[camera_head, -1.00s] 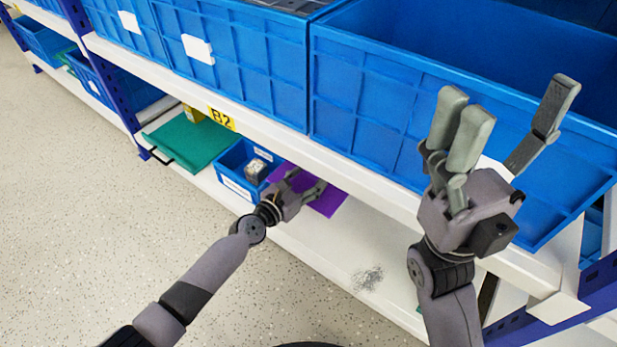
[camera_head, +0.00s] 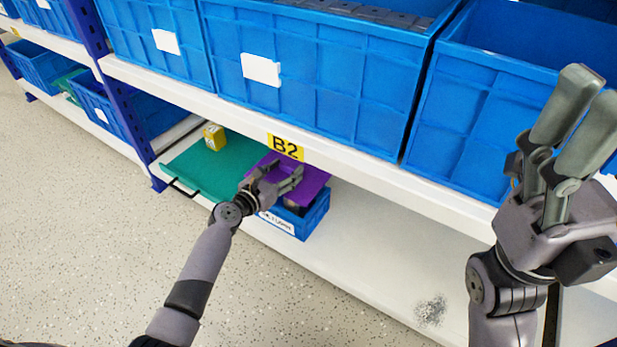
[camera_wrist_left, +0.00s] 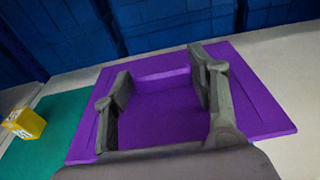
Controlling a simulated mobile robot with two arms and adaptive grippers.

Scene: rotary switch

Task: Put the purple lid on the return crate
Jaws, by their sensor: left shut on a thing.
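The purple lid (camera_head: 309,186) is a flat plate with a raised grip. My left gripper (camera_head: 281,176) is shut on it. In the left wrist view, the raised purple grip (camera_wrist_left: 162,75) sits between the two grey fingers. The return crate (camera_head: 301,224) is a small blue box with a white front label on the lower shelf. The lid overlaps its back and left part in the head view; the crate's front and right rim show. Whether the lid touches the rim I cannot tell. My right gripper (camera_head: 585,115) is raised at the right, its visible fingers extended, empty, partly cut off by the frame.
A green panel (camera_head: 205,168) with a black handle lies left of the crate, with a yellow box (camera_head: 214,137) on it. The upper shelf edge with the B2 tag (camera_head: 285,147) runs close above the lid. The lower shelf (camera_head: 370,255) is clear to the right.

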